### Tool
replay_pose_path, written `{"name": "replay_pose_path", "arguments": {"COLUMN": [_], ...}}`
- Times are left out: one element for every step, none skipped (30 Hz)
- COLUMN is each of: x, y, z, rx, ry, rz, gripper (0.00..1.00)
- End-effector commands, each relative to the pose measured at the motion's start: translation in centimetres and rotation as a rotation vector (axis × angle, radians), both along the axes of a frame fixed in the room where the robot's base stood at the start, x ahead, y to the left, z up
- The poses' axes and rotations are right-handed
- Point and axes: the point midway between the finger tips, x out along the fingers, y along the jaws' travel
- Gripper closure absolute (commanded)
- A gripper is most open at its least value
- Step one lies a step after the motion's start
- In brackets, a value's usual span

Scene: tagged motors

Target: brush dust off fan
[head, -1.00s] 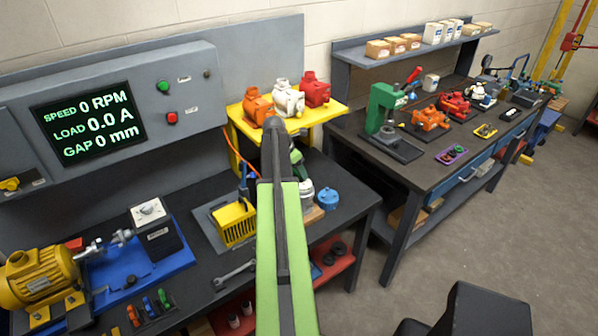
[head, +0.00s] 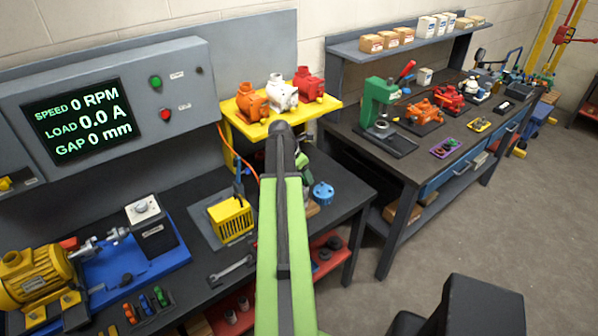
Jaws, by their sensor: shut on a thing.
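My green arm (head: 281,240) rises through the middle of the head view and hides part of the left bench. Its dark upper end (head: 280,140) lies in front of the yellow shelf's lower edge. A small green part (head: 301,160) shows just right of it. My gripper is hidden behind the arm, so its jaws and anything in them cannot be seen. I cannot make out a fan or a brush for certain. A yellow slotted housing (head: 232,219) sits on a grey plate left of the arm. A blue round part (head: 323,193) sits just right of the arm.
A yellow shelf (head: 250,127) carries orange, white and red pump-like housings. A yellow motor (head: 35,278) and a wrench (head: 231,271) are on the left bench. The right bench holds a green press (head: 379,105) and several small motors. Floor (head: 440,245) is clear at right.

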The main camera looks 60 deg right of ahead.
Motion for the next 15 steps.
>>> {"name": "replay_pose_path", "arguments": {"x": [-0.1,0.0,0.0,0.1,0.1,0.2,0.3,0.4,0.4,0.4,0.5,0.6,0.7,0.9,1.2], "y": [0.0,0.0,0.0,0.1,0.2,0.4,0.6,0.6,0.7,0.6,0.6,0.5,0.4,0.3,0.1], "z": [0.0,0.0,0.0,-0.1,-0.1,-0.2,-0.3,-0.3,-0.3,-0.2,-0.2,-0.2,-0.2,-0.2,-0.2], "rx": [0.0,0.0,-0.001,-0.001,-0.001,-0.001,-0.001,-0.001,-0.001,0.0,0.0,-0.001,-0.001,-0.001,-0.001], "ry": [-0.001,-0.001,0.0,0.0,0.0,0.0,0.0,0.0,0.0,0.0,0.0,-0.001,-0.001,-0.001,-0.002], "rz": [0.0,0.0,0.001,0.001,0.001,0.002,0.002,0.002,0.002,0.002,0.002,0.003,0.003,0.003,0.003], "gripper": [0.77,0.77,0.77,0.77,0.77,0.77,0.77,0.77,0.77,0.77,0.77,0.77,0.77,0.77,0.77]}}
